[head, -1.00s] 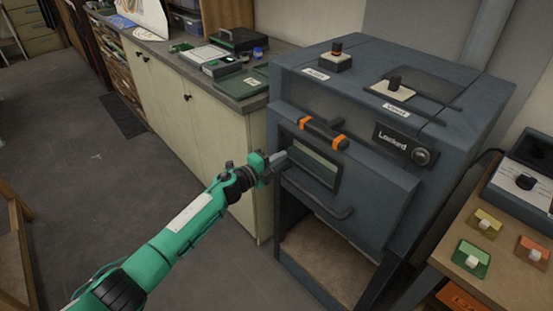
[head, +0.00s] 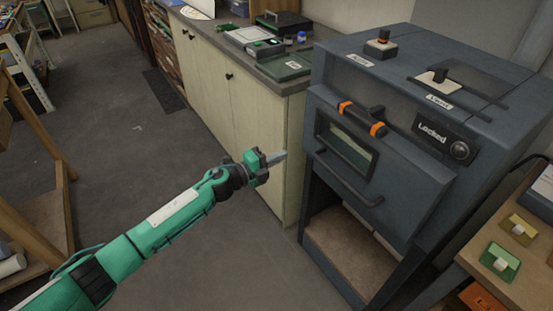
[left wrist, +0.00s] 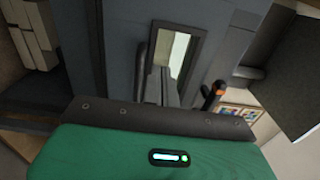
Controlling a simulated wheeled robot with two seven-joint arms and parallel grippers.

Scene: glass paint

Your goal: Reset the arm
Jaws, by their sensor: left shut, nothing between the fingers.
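My left gripper (head: 279,157) is at the end of the green arm that comes in from the left in the head view. It is shut and empty, in the air in front of the cream cabinet and to the left of the grey kiln-like unit (head: 400,185). It looks apart from the unit. In the left wrist view the shut fingers (left wrist: 162,85) point toward the unit's small window (left wrist: 178,45). My right gripper is in neither view.
The unit has a handle with orange bands (head: 361,117), a lower bar handle (head: 352,183) and a panel reading "Locked" (head: 433,133). A cream cabinet (head: 235,120) stands behind my gripper. A wooden table (head: 520,275) with coloured tags is at right. Open floor (head: 120,160) lies at left.

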